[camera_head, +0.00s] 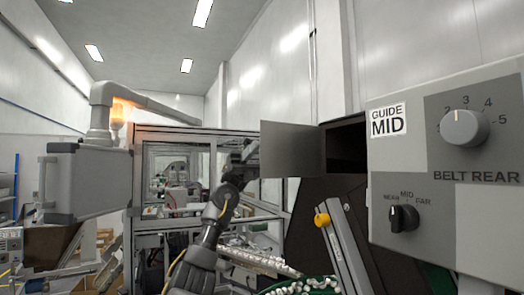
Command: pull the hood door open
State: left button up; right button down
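The hood door (288,149) looks like a flat grey panel right of the middle of the head view. It stands swung out to the left of a dark box-like opening (346,146), whose inside is black. My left arm rises from the bottom, and my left gripper (246,160) is at the panel's left edge. It is small and dark, and its fingers are partly hidden by or merged with the panel edge. I cannot tell if it touches or grips the panel. My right gripper is not in view.
A grey control box (440,170) with two knobs fills the right side, close by. An inclined metal rail (343,245) with a yellow knob stands below the opening. White caps (300,286) lie at the bottom. A framed machine (180,180) stands behind my arm.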

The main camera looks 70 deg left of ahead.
pick_arm(q)
jog(key=w+p+v, duration=0.1)
jog(key=p+v, duration=0.2)
jog(key=v, duration=0.7)
jog(key=shift+s+a, duration=0.4)
jog(key=shift+s, duration=0.15)
jog(key=shift+f, duration=0.1)
